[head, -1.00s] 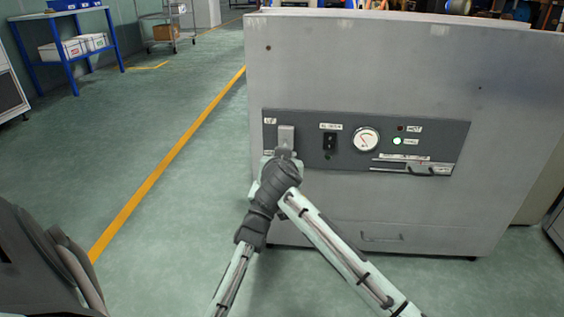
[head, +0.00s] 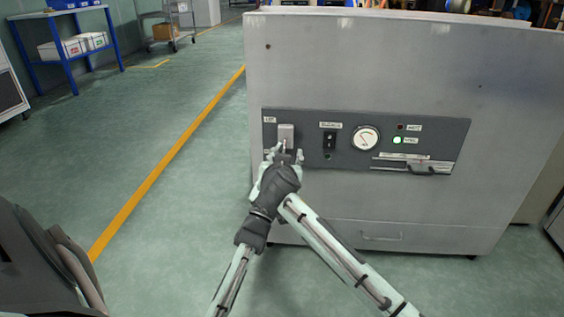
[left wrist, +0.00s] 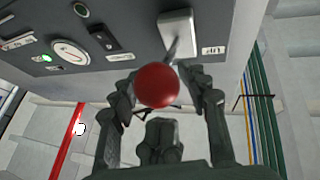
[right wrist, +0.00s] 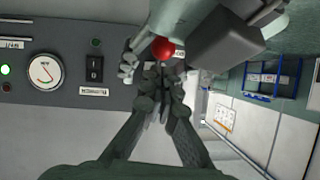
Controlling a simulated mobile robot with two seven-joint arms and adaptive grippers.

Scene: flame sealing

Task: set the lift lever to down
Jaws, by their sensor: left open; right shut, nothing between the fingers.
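The lift lever's grey plate (head: 286,132) is at the left end of the dark control panel (head: 455,135) in the head view. Its red ball knob (left wrist: 157,86) faces the camera in the left wrist view, on a thin stem from the plate. My left gripper (head: 284,155) is open in front of the lever, with its fingers on either side of the knob. Its hand hides the knob in the head view. In the right wrist view my right gripper (right wrist: 160,75) is shut and empty, its tips close to the knob (right wrist: 163,49); contact is unclear. The lever's setting is unclear.
A black switch (head: 329,139) and a round gauge (head: 366,139) sit right of the lever, with a lit green lamp (head: 397,140) beyond. My two arms converge closely before the grey cabinet (head: 400,70).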

